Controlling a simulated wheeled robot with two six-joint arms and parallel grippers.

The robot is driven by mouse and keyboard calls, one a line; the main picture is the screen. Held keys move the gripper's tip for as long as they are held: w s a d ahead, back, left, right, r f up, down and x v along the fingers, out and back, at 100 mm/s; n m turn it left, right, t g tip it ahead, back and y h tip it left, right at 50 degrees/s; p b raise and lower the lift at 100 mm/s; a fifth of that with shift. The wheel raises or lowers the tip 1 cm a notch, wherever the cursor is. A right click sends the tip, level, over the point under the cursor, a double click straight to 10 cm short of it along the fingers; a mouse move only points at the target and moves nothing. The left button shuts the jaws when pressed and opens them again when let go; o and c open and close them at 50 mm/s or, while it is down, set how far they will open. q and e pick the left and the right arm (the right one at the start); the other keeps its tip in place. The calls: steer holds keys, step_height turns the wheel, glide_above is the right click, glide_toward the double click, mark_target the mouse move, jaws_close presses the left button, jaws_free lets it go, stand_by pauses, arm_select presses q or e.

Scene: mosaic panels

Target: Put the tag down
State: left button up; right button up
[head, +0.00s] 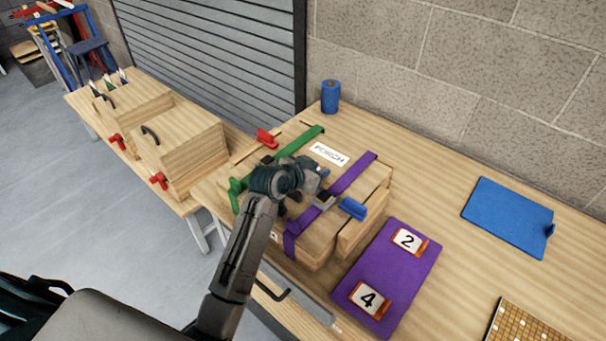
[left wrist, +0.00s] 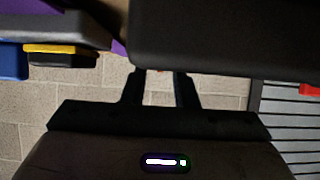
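My left gripper (head: 322,176) is over the wooden crate, beside the purple strap. In the left wrist view its two fingers (left wrist: 160,88) stand a little apart, with wall showing between them. A dark slab (left wrist: 225,38) covers their tips; I cannot tell whether it is a tag in the grip. A white label reading "PORCH" (head: 329,154) lies on the crate top. Two orange-edged number tags, "2" (head: 408,241) and "4" (head: 369,298), lie on the purple mat (head: 393,272). My right gripper is not in view.
The crate (head: 345,236) has a green strap (head: 300,143) and a purple strap (head: 352,172). A blue roll (head: 330,97) stands behind it. A blue mat (head: 508,217) and a gridded board (head: 525,325) lie to the right, with bare tabletop between. More wooden boxes (head: 190,147) stand at left.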

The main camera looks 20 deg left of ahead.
arm_select(q)
steer(key=b+v, duration=0.2)
steer(key=v, duration=0.8)
steer(key=shift+s, duration=0.15)
stand_by(0.4)
